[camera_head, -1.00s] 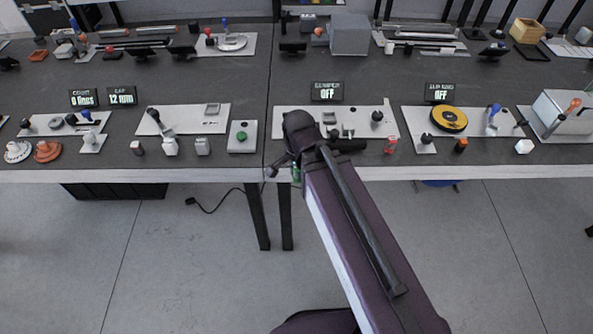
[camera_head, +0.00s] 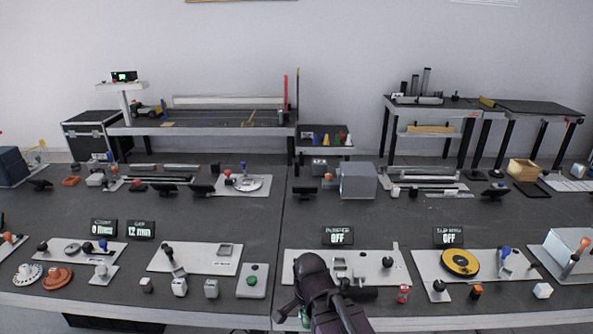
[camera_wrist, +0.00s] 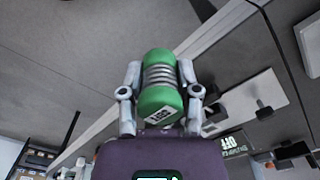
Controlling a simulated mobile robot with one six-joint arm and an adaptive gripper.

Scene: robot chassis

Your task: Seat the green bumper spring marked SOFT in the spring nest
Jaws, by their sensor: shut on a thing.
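The green bumper spring (camera_wrist: 159,74) shows in the wrist view, with green end caps and bare metal coils between them. Its lower cap bears a white label, too small to read surely. My gripper (camera_wrist: 160,88) is shut on it, one finger on each side. In the head view, a bit of green (camera_head: 304,318) shows beside my arm at the table's front edge; most of the gripper is hidden there. A white plate (camera_head: 300,262) stands by the display reading BUMPER OFF (camera_head: 337,236). I cannot make out the spring nest surely; my arm covers part of the plate.
A red-topped piece (camera_head: 403,293) and an orange-topped piece (camera_head: 476,292) stand near the front edge, right of my arm. A white block with a green button (camera_head: 251,281) is to its left. The dark table strip behind the displays is fairly clear.

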